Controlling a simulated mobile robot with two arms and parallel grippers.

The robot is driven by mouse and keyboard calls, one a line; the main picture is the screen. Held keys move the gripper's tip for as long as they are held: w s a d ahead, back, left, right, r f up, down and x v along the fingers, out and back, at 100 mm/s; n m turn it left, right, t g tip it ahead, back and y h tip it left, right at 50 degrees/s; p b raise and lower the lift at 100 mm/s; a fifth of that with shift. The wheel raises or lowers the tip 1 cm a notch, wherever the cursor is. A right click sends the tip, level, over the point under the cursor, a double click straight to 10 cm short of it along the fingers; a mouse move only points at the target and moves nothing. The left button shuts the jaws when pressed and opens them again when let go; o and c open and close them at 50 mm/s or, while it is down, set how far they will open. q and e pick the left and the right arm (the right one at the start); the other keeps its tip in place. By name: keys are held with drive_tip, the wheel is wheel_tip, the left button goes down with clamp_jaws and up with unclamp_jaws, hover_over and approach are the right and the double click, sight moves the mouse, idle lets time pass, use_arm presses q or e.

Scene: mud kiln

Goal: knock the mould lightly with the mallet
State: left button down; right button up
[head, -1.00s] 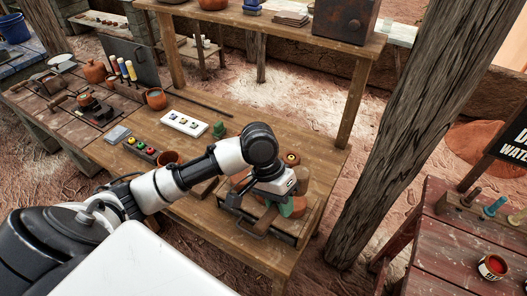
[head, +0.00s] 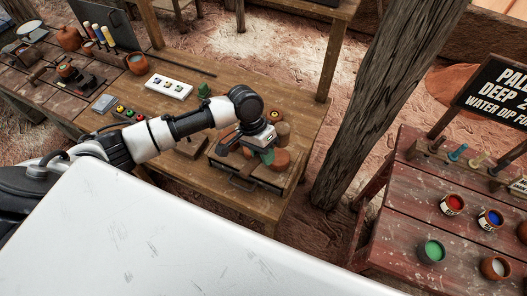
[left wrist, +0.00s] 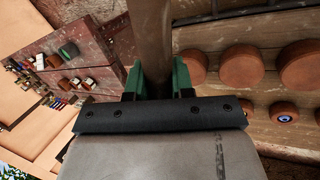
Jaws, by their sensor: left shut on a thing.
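My left gripper (head: 266,152) is over the right end of the wooden workbench (head: 215,78). In the left wrist view its green fingers (left wrist: 157,82) are shut on a brown wooden handle, which I take to be the mallet's (left wrist: 151,40); the mallet's head is out of that view. In the head view the arm and gripper hide most of the mallet. Below and beside the gripper is a dark tray-like frame (head: 228,166) with round terracotta pieces (head: 281,158) by it. I cannot tell which of these is the mould, or whether the mallet touches it. My right gripper is not in view.
Several terracotta discs (left wrist: 242,66) lie on wood in the left wrist view. A wooden post (head: 370,100) stands right of the bench. A red table (head: 395,235) with paint pots is farther right.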

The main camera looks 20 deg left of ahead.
use_arm(q)
wheel_tip(320, 180, down, 5)
drive_tip(key=shift+r+b, duration=0.1)
drive_tip(key=shift+b, duration=1)
wheel_tip(320, 180, down, 4)
drive_tip(key=b, duration=0.2)
wheel_tip(320, 180, up, 4)
drive_tip(key=p, duration=0.4)
